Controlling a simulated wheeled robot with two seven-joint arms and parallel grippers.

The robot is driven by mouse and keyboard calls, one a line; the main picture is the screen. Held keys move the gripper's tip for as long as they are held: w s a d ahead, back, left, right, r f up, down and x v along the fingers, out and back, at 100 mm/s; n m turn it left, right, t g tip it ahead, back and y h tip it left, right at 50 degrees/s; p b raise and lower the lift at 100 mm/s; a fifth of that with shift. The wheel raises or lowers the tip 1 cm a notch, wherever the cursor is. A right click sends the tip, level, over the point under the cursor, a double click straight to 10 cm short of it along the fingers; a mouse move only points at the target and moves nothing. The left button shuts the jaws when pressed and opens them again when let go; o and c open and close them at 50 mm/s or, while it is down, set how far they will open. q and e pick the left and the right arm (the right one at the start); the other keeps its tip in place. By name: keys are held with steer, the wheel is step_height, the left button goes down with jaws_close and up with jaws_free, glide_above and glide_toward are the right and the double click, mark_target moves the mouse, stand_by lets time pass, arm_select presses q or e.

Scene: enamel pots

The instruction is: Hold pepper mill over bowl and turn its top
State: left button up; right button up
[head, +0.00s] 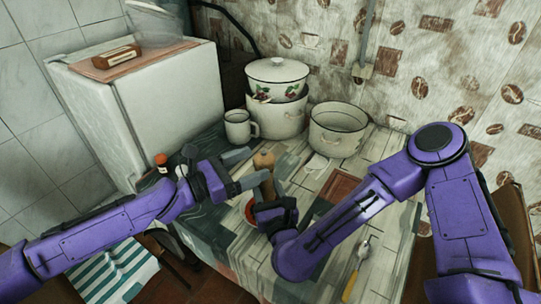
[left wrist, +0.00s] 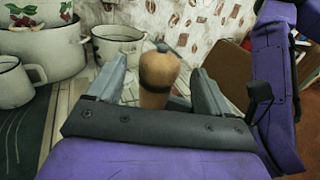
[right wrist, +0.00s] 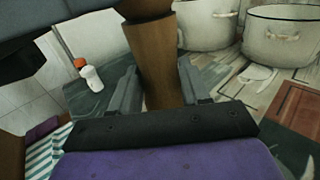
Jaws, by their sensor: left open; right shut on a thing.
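The wooden pepper mill (head: 264,160) is upright over the table, with a light rounded top and a darker body. My right gripper (head: 268,200) is shut on its lower body, and the brown body shows between the fingers in the right wrist view (right wrist: 152,68). My left gripper (head: 252,170) is open at the mill's top. In the left wrist view the top (left wrist: 158,75) stands between the spread fingers, with gaps on both sides. The reddish bowl (head: 250,211) is below the mill, mostly hidden by my right gripper.
A white mug (head: 239,127), a lidded pot (head: 277,80) and an open pot (head: 338,130) stand behind. A small orange-capped bottle (right wrist: 92,77) is at left. A brown board (head: 341,187) and a yellow-handled utensil (head: 351,286) lie at right.

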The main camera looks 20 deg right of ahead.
mark_target(272, 157)
arm_select(q)
steer(key=x, duration=0.6)
steer(key=shift+w, duration=0.1)
steer(key=c, duration=1)
steer(key=shift+d+m+g, duration=0.1)
steer(key=shift+m+g, duration=0.2)
steer(key=shift+g, duration=0.1)
steer(key=m+g, duration=0.1)
steer(key=g, duration=0.1)
steer(key=m+g, duration=0.2)
steer(key=g, duration=0.1)
steer(key=m+g, duration=0.2)
steer(key=g, duration=0.1)
steer(key=shift+s, duration=0.4)
steer(key=shift+s+m+g+y, duration=0.15)
steer(key=shift+m+g+y, duration=0.35)
steer(key=shift+m+g, duration=0.5)
steer(key=shift+s+m+g+y, duration=0.1)
steer(key=shift+m+g+y, duration=0.45)
steer(key=shift+g, duration=0.75)
steer(key=shift+a+m+g, duration=0.25)
steer(key=shift+m+g, duration=0.05)
steer(key=shift+m, duration=0.05)
